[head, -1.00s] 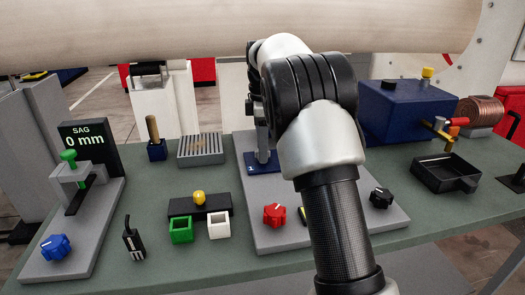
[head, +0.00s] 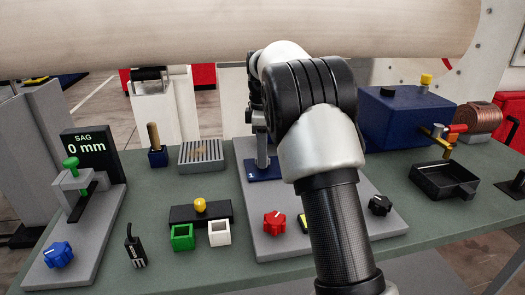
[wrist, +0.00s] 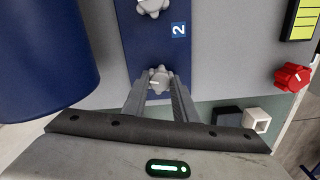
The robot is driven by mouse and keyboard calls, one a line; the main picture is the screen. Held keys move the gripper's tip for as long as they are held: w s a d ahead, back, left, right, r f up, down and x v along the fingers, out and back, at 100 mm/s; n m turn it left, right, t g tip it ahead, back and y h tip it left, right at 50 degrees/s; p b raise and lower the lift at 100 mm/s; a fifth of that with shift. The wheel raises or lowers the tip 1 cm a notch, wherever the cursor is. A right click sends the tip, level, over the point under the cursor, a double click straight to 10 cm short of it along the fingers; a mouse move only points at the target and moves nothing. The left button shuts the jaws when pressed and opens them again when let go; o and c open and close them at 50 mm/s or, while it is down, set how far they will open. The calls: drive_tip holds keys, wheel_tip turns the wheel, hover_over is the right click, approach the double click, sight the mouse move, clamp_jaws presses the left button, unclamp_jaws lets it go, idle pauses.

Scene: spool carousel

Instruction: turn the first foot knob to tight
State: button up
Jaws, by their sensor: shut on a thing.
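In the wrist view, my gripper (wrist: 158,88) is shut on a small grey lobed knob (wrist: 158,77) with a pale pointer line. The knob sits on a blue foot plate (wrist: 136,53) marked "2". A second grey knob (wrist: 153,6) shows at the top edge of that view, apart from the fingers. In the head view, my forearm hides the gripper and both grey knobs. A blue foot plate (head: 262,173) marked "1" shows just left of my arm.
A large blue cylinder (wrist: 42,45) stands left of the fingers in the wrist view. A red knob (head: 274,223) and black knob (head: 380,205) sit on the grey board (head: 250,225). Green (head: 182,238) and white (head: 219,234) boxes stand left. A display (head: 85,140) reads 0 mm.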

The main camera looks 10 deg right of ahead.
drive_tip(key=m+p, duration=0.2)
drive_tip(key=p, duration=0.1)
drive_tip(key=shift+r, duration=0.35)
drive_tip(key=m+p, duration=0.3)
drive_tip(key=m, duration=0.1)
drive_tip(key=shift+f, duration=0.1)
drive_tip(key=m+p, duration=0.4)
drive_tip(key=m, duration=0.2)
drive_tip(key=shift+f+p, duration=0.1)
drive_tip(key=shift+p, duration=0.2)
drive_tip(key=m+p, duration=0.2)
drive_tip(key=m, duration=0.2)
drive_tip(key=shift+m, duration=0.4)
drive_tip(key=shift+f+m+p, duration=0.1)
drive_tip(key=shift+m+p, duration=0.55)
drive_tip(key=shift+m, duration=1.25)
drive_tip(key=o, duration=1.1)
drive_tip(key=shift+c, duration=0.2)
